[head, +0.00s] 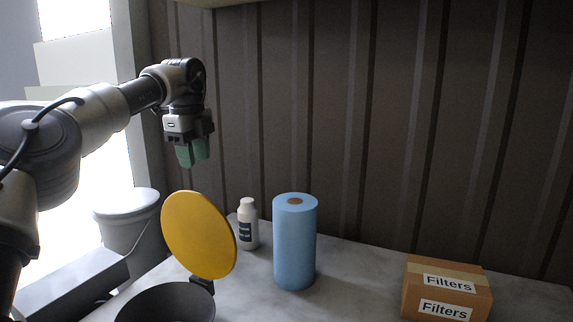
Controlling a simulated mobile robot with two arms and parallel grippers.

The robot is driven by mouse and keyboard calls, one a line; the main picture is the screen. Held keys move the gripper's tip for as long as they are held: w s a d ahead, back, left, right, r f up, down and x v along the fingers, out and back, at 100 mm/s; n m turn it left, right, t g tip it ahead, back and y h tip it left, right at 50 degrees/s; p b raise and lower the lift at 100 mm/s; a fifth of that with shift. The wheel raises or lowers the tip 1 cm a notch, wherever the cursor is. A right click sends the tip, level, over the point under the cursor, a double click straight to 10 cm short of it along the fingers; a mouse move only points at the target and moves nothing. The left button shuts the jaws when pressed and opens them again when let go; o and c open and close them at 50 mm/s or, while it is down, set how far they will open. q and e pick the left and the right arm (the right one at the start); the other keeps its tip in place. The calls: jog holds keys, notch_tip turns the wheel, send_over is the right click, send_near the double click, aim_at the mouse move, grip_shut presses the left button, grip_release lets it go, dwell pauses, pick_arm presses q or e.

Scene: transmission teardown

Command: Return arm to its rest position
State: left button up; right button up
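My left arm comes in from the left and reaches out at mid-height. Its gripper (193,153) hangs with green fingertips pointing down, in the air above the yellow round lid. The fingertips sit side by side from this angle, and I cannot tell whether there is a gap between them. I see nothing held in them. My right gripper is not in view.
The yellow lid (198,235) stands tilted up on a dark round bin (167,303). A white bottle (248,226), a blue paper roll (294,243) and a Filters box (446,289) stand on the grey worktop (355,275). A panelled wall (400,120) is behind.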

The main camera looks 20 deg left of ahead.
pick_arm(q)
jog(key=shift+a, duration=0.1)
